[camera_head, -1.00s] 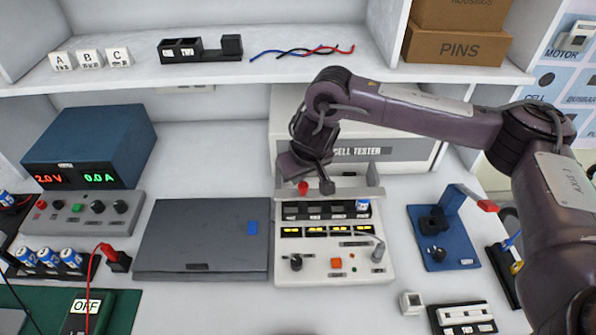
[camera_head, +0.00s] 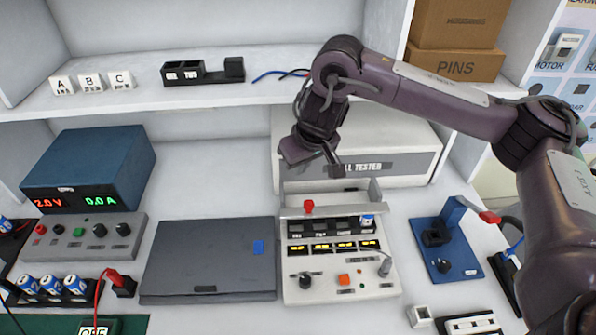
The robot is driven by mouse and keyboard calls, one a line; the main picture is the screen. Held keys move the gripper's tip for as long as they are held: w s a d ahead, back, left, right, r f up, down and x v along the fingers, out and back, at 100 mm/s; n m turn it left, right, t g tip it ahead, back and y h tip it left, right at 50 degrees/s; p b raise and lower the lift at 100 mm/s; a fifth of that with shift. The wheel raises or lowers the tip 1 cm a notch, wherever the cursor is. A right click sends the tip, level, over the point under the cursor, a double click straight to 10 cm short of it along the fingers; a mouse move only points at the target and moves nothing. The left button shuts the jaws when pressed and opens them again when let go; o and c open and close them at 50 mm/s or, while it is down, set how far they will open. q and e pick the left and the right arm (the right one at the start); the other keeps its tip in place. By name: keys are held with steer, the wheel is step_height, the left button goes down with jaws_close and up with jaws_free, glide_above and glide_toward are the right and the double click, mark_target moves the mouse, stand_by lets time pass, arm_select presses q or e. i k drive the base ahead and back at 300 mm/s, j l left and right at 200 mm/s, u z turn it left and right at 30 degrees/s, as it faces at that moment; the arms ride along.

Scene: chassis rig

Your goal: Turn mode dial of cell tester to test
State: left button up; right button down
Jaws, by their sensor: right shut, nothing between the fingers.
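The cell tester (camera_head: 325,292) is a white console on the bench at centre, with a row of lit yellow displays. A black dial (camera_head: 305,280) sits at its lower left, beside an orange button (camera_head: 344,281). The dial's pointer setting is too small to read. One blue and white cell (camera_head: 367,222) sits at the right end of its slot row. My right gripper (camera_head: 334,168) is shut and empty, pointing down above the back of the tester. It is apart from the dial and partly covers the CELL TESTER label. My left gripper is out of view.
A closed grey case (camera_head: 205,255) lies left of the tester. A blue fixture (camera_head: 445,255) with a red-tipped lever stands to the right. A red knob (camera_head: 309,207) stands up at the tester's back bar. The shelf (camera_head: 210,100) crosses behind my right arm.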

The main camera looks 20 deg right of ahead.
mark_target(304, 281)
steer(key=k, duration=2)
